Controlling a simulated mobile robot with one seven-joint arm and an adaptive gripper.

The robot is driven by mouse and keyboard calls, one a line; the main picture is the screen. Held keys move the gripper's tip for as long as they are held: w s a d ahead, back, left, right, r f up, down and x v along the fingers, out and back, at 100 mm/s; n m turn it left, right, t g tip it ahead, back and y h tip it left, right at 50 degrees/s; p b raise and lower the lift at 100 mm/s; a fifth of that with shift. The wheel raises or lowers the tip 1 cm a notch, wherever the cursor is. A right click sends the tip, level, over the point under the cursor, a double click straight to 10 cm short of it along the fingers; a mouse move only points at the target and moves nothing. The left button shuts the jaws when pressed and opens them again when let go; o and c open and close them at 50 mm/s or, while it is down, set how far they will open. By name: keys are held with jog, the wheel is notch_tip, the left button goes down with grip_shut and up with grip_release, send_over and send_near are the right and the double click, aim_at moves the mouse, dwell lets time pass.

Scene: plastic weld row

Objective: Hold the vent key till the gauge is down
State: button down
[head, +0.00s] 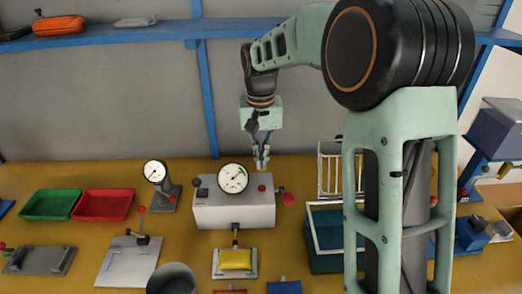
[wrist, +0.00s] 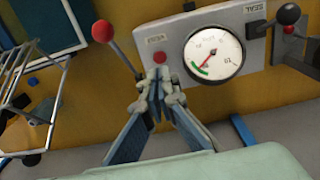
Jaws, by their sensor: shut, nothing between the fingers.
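A light grey box (head: 235,215) on the bench carries a round white gauge (head: 233,178). In the wrist view the red needle of the gauge (wrist: 214,52) points down-left, close to a green arc. A small red button (wrist: 162,57) sits beside the gauge under a small label. In the head view my gripper (head: 261,160) is at the box's back edge.
A red-ball lever (wrist: 103,31) stands close beside my fingers. A wire rack (head: 330,170) and teal bin (head: 325,262) are right of the box. A smaller gauge stand (head: 163,190) and red tray (head: 103,205) are left. A yellow-topped press (head: 235,260) is in front.

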aim_at(262, 189)
notch_tip(262, 189, down, 8)
jog(key=shift+w+f, duration=0.1)
dwell(0.4)
notch_tip(262, 189, down, 2)
jog(key=shift+f+b, duration=0.1)
jog(key=shift+b, duration=0.6)
jog(key=shift+d, duration=0.1)
jog(key=shift+s+f, duration=0.15)
jog(key=shift+s, duration=0.15)
dwell(0.3)
notch_tip(262, 189, up, 15)
jog(key=p, duration=0.3)
jog(key=shift+w, duration=0.2)
dwell(0.4)
